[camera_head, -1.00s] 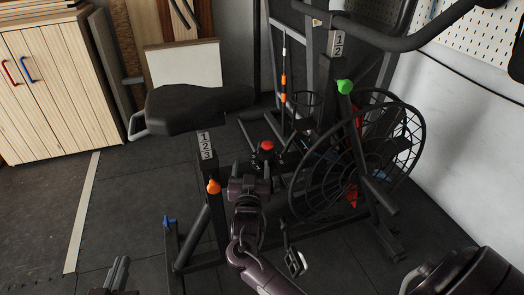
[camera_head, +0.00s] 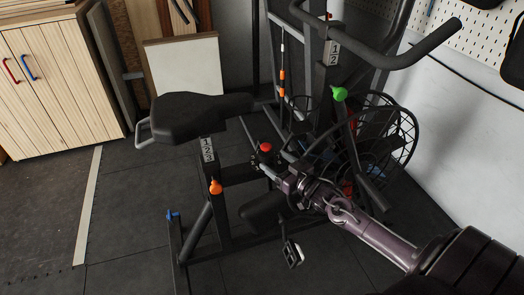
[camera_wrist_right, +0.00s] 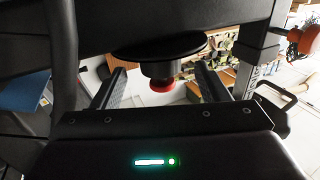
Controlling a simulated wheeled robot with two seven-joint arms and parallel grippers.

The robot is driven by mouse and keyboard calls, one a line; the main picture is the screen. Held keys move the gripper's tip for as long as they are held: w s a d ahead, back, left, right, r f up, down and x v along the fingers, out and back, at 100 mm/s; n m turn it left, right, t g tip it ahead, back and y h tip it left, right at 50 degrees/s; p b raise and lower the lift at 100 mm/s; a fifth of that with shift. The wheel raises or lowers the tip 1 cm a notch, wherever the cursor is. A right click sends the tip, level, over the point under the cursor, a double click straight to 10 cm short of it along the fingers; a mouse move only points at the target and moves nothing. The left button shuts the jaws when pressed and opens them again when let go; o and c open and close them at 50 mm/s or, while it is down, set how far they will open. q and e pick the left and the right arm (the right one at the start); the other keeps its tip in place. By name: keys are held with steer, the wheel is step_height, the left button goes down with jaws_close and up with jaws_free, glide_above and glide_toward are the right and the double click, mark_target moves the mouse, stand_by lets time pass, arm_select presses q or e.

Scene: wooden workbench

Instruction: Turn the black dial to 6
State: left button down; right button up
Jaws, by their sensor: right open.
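In the right wrist view the red knob (camera_wrist_right: 162,86) sits on a black round part with a wide black disc (camera_wrist_right: 158,48), which looks like the black dial. No number on it is readable. My right gripper (camera_head: 266,165) reaches in from the right, its fingers close to the red knob. In the right wrist view its two fingers (camera_wrist_right: 162,84) stand apart, one on each side of the knob, with visible gaps. My left gripper is out of view.
The bike's black seat (camera_head: 195,115), orange knob (camera_head: 215,187), green knob (camera_head: 339,94), blue knob (camera_head: 172,215) and caged fan wheel (camera_head: 400,125) surround the area. A pedal (camera_head: 292,253) hangs below my right arm. Open floor lies left.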

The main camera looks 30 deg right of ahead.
mark_target(262, 152)
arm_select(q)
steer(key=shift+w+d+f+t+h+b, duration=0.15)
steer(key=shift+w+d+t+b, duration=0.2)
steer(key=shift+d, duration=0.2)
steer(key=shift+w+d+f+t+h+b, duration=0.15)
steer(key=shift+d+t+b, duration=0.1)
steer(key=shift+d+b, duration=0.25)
arm_select(e)
steer(key=w, duration=0.4)
steer(key=w+a, duration=0.1)
steer(key=w, duration=0.2)
steer(key=shift+a, duration=0.1)
steer(key=c, duration=1)
